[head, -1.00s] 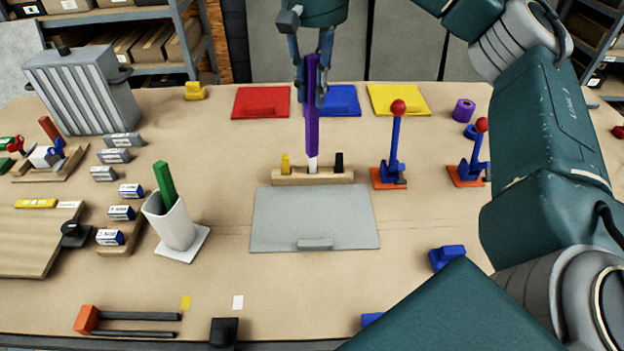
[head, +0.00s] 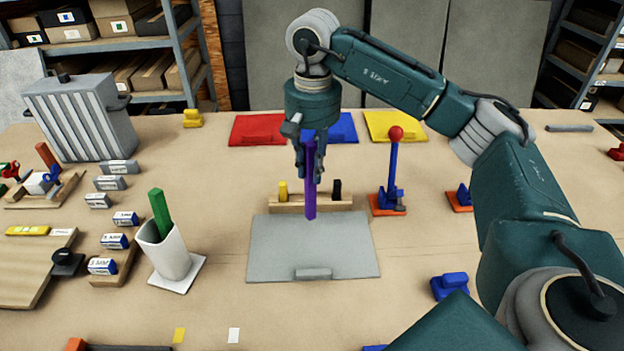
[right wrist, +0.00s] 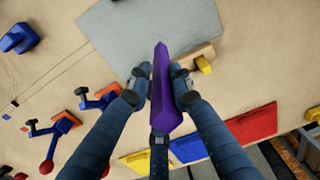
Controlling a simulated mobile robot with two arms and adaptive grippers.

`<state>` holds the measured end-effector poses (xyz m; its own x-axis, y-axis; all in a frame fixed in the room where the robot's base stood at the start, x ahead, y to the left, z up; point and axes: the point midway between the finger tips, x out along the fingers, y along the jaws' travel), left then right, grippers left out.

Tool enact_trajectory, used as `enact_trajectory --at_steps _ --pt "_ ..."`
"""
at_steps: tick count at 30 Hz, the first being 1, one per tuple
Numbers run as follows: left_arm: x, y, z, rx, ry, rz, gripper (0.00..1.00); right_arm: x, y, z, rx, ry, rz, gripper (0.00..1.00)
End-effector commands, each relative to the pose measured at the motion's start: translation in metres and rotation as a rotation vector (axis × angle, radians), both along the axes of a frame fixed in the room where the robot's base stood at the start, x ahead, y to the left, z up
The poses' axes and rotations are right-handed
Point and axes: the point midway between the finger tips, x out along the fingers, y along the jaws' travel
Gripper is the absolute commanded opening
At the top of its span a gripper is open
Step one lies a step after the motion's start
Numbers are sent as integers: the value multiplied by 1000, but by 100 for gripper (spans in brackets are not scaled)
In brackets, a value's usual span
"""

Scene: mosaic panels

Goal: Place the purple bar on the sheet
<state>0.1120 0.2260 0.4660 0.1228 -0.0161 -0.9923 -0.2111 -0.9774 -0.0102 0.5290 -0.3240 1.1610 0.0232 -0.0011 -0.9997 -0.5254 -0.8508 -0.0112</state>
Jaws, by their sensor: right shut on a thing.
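My right gripper (head: 312,172) is shut on the purple bar (head: 311,190) and holds it upright. In the head view the bar's lower end overlaps the back edge of the grey sheet (head: 280,247); whether it touches cannot be told. In the right wrist view the purple bar (right wrist: 161,95) stands between the fingers of the gripper (right wrist: 160,85), and its far end points at the edge of the grey sheet (right wrist: 150,35). My left gripper is in neither view.
Behind the sheet is a wooden holder (head: 262,204) with yellow and black pieces. A red-knobbed blue clamp (head: 393,175) stands right of it. A white cup (head: 167,250) with a green bar stands left. Red, blue and yellow panels lie at the back.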

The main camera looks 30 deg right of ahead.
Motion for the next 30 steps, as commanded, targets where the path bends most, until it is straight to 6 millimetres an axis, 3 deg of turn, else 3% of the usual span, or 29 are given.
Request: enact_trajectory --at_steps 9,20,21,23,30 --pt "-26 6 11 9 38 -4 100 -1 0 -39 -1 2 1 0" --pt "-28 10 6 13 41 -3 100 0 0 -45 0 1 1 0" --pt "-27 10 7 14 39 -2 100 -1 0 -45 0 1 1 24" --pt "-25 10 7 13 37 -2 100 -1 0 -44 0 2 1 36" --pt "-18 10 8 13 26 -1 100 -1 0 -44 0 2 1 40"
